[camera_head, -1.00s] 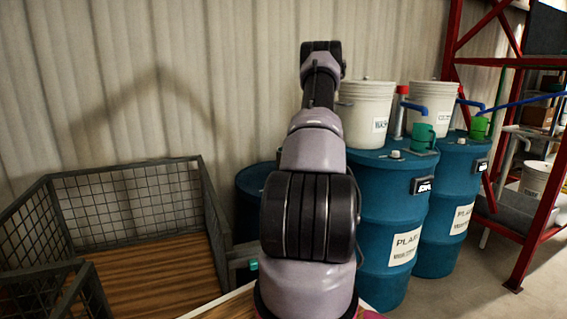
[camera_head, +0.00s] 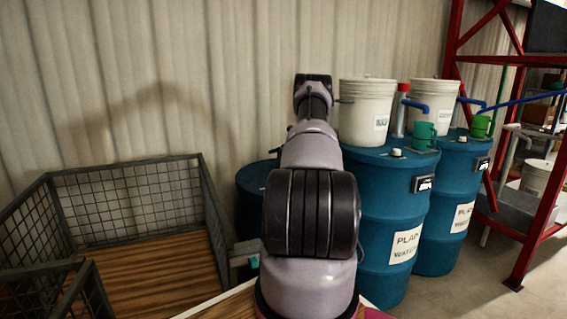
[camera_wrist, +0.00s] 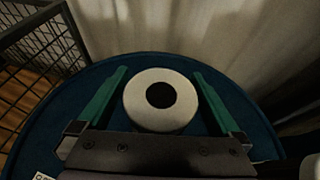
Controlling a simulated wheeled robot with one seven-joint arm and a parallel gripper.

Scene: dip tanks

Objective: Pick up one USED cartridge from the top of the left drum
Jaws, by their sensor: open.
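In the wrist view a white round cartridge (camera_wrist: 150,112) with a black centre hole stands on the blue drum top (camera_wrist: 45,104). No label on it can be read. My gripper (camera_wrist: 159,72) is open, with one green finger on each side of the cartridge and a gap visible at both sides. Its grey palm bar covers the near part of the drum top. In the head view the left drum (camera_head: 250,185) shows partly behind my arm; the cartridge and my gripper are hidden there.
A wire mesh cage (camera_head: 135,200) stands left of the drum, also at the wrist view's upper left (camera_wrist: 45,48). A corrugated wall (camera_head: 200,70) is behind. Right are a blue plain-water drum (camera_head: 385,220), a white bucket (camera_head: 366,110) and a red rack (camera_head: 540,215).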

